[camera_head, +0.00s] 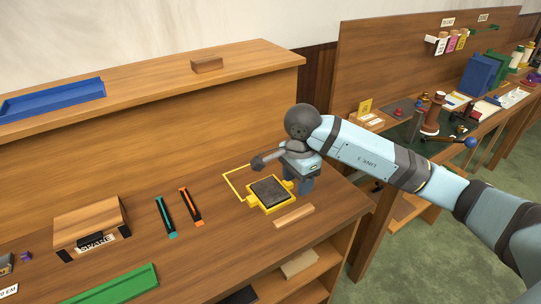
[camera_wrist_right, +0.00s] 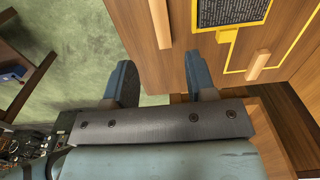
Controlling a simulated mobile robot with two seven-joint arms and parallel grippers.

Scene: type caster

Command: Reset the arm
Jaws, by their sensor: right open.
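My right arm comes in from the right in the head view, and its gripper (camera_head: 302,185) hangs over the bench beside a yellow-framed device with a dark plate (camera_head: 269,191). In the right wrist view the two blue fingers of the gripper (camera_wrist_right: 160,78) are spread apart with nothing between them. The dark plate (camera_wrist_right: 232,11) and the yellow frame (camera_wrist_right: 226,50) with a wooden grip (camera_wrist_right: 258,65) lie beyond the fingers. My left gripper is not in view.
A wooden strip (camera_head: 294,215) lies at the bench's front edge. Two slim tools, teal (camera_head: 166,217) and orange (camera_head: 191,207), a labelled wooden box (camera_head: 90,220) and a green tray (camera_head: 115,285) are further left. A second, cluttered bench stands behind my arm.

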